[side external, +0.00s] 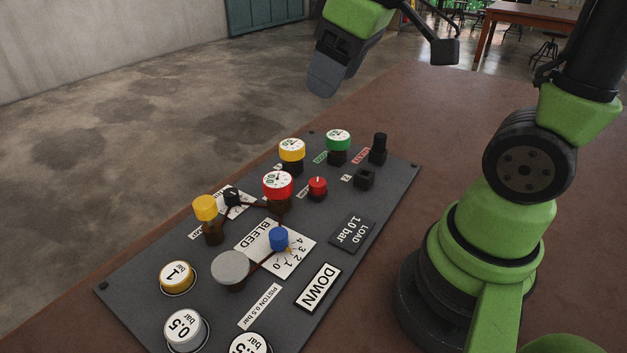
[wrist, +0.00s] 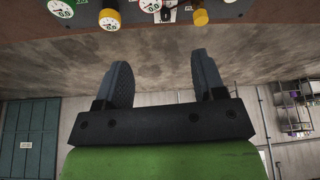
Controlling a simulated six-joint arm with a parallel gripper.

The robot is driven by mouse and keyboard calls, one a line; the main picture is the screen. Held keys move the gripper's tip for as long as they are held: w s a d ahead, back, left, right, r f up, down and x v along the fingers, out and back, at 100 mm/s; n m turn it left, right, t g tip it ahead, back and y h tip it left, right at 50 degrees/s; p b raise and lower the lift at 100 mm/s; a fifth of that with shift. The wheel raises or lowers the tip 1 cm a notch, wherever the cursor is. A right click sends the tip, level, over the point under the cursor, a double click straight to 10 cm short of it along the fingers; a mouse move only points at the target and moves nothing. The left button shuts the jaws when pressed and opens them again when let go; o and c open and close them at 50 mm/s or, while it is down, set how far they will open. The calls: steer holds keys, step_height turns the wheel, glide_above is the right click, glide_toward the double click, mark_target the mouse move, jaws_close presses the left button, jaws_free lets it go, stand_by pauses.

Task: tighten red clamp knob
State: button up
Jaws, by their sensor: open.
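A small red knob (side external: 317,186) with a pale mark on top stands on a dark base on the grey panel (side external: 135,280), to the right of a larger red-rimmed gauge (side external: 277,183). I cannot make the red knob out in the wrist view. My gripper (side external: 325,82) is high above and beyond the panel's far edge, well away from the knob. In the wrist view my gripper (wrist: 161,70) shows two dark fingers apart with nothing between them.
A yellow gauge (side external: 292,149), a green gauge (side external: 338,139) and a black switch (side external: 378,147) stand at the panel's far end. A yellow knob (side external: 205,207), blue knob (side external: 279,237) and grey disc (side external: 230,268) stand nearer. The brown tabletop (side external: 440,125) is clear beyond the panel.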

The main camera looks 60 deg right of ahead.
steer(key=w+d+f+n+g, duration=0.3)
steer(key=w+d+f+n, duration=0.25)
steer(key=f, duration=0.25)
steer(key=n+g, duration=0.1)
steer(key=n, duration=0.3)
glide_above(318, 182)
step_height(318, 182, down, 8)
steer(key=shift+h, duration=0.3)
step_height(318, 182, down, 10)
steer(key=shift+r, duration=0.25)
steer(key=shift+c, duration=0.2)
steer(key=c, duration=0.9)
